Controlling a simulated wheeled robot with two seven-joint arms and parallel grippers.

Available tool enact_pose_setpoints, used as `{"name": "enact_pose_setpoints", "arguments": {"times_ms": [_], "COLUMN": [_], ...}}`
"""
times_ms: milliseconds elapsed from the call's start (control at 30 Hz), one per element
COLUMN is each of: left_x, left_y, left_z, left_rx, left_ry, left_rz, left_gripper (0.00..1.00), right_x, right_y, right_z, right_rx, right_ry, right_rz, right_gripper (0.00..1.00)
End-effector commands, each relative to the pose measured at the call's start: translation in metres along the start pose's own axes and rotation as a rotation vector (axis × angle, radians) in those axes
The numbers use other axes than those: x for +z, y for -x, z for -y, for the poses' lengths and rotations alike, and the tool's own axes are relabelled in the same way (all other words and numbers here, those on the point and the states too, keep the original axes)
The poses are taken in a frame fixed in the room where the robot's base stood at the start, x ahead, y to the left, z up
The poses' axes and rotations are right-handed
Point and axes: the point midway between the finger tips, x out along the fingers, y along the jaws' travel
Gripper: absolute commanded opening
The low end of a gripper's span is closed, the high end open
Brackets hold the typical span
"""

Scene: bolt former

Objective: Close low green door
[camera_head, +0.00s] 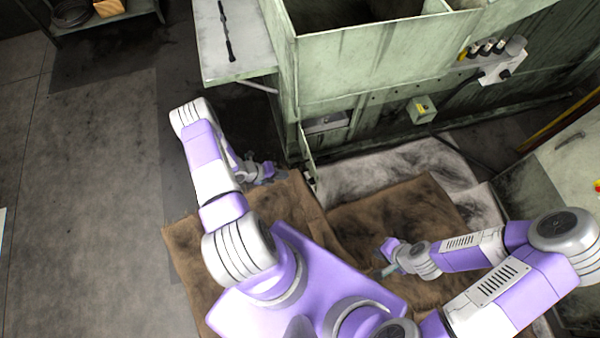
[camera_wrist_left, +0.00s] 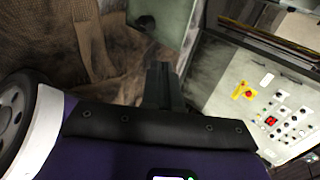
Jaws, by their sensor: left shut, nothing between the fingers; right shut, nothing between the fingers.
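The low green door (camera_head: 307,153) stands open at the lower front of the green machine, seen nearly edge-on in the head view. In the left wrist view a pale green panel (camera_wrist_left: 172,18), seemingly this door, shows at the top beyond the fingers. My left gripper (camera_head: 268,172) is shut and empty, low down just left of the door. Its dark fingers show closed together in the left wrist view (camera_wrist_left: 161,82). Whether they touch the door I cannot tell. My right gripper (camera_head: 386,272) is shut and empty above the brown mat, well right of the door.
The green machine (camera_head: 375,60) fills the top middle, with a dark low opening (camera_head: 327,122) beside the door. A pale side table (camera_head: 225,50) juts out at its left. Brown cloth mats (camera_head: 395,215) cover the floor. A control panel (camera_wrist_left: 268,110) stands at right in the wrist view.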

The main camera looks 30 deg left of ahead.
Motion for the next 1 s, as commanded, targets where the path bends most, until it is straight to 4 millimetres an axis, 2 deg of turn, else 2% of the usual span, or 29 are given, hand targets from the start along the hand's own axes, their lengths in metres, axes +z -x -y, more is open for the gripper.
{"name": "enact_pose_setpoints", "arguments": {"times_ms": [167,500,700,1000], "left_x": [-0.002,-0.002,-0.002,-0.002], "left_y": [-0.030,-0.102,-0.119,-0.125], "left_z": [-0.001,-0.001,0.021,0.028], "left_rx": [-0.002,-0.001,-0.001,0.001], "left_ry": [-0.001,-0.005,-0.006,-0.004], "left_rz": [-0.004,-0.006,-0.005,-0.004], "left_gripper": [0.00,0.00,0.00,0.00], "right_x": [0.000,-0.001,-0.001,-0.001], "right_y": [-0.009,-0.028,-0.030,-0.030], "right_z": [-0.003,-0.011,-0.011,-0.011], "right_rx": [0.000,0.000,0.000,0.000], "right_ry": [0.000,0.000,0.000,0.000], "right_rz": [0.000,0.000,0.000,0.000], "right_gripper": [0.00,0.00,0.00,0.00]}}
